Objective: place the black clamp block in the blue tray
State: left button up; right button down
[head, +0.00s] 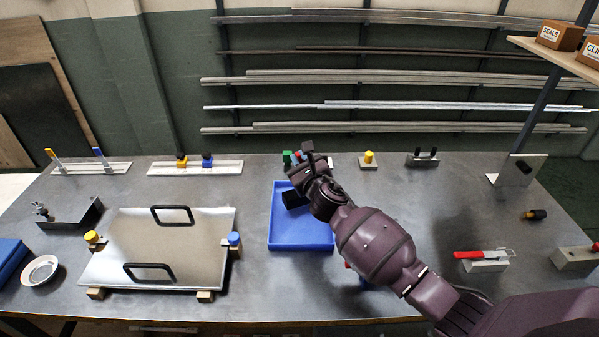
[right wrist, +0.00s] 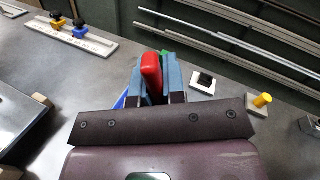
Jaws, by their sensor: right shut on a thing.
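The blue tray (head: 305,233) lies on the bench, left of my right forearm. A black block (head: 294,199), which looks like the clamp block, shows inside the tray's far-left part, partly beside my wrist. My right gripper (head: 301,160) is over the tray's far edge, pointing away from me. In the right wrist view, the blue fingers of my right gripper (right wrist: 152,80) are shut on a red piece (right wrist: 151,72). Its lower part is hidden, so I cannot tell whether it joins a larger body. The tray's edge shows left of the fingers (right wrist: 120,102). My left gripper is out of view.
A green piece (head: 287,157) stands just beyond my right gripper. A yellow knob (head: 369,157) and a black-pegged fixture (head: 422,158) stand at the back. A metal plate with two handles (head: 170,243) lies left of the tray. A red-handled clamp (head: 482,257) stands at right.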

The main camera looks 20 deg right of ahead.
notch_tip(320, 180, down, 3)
jog(key=shift+r+b, duration=0.1)
jog(key=shift+b, duration=0.3)
jog(key=shift+a+f, duration=0.1)
jog(key=shift+f, duration=0.1)
jog(key=shift+f, duration=0.15)
jog(key=c, duration=1.2)
grip_release()
jog(key=shift+c, duration=0.2)
jog(key=shift+o, duration=0.2)
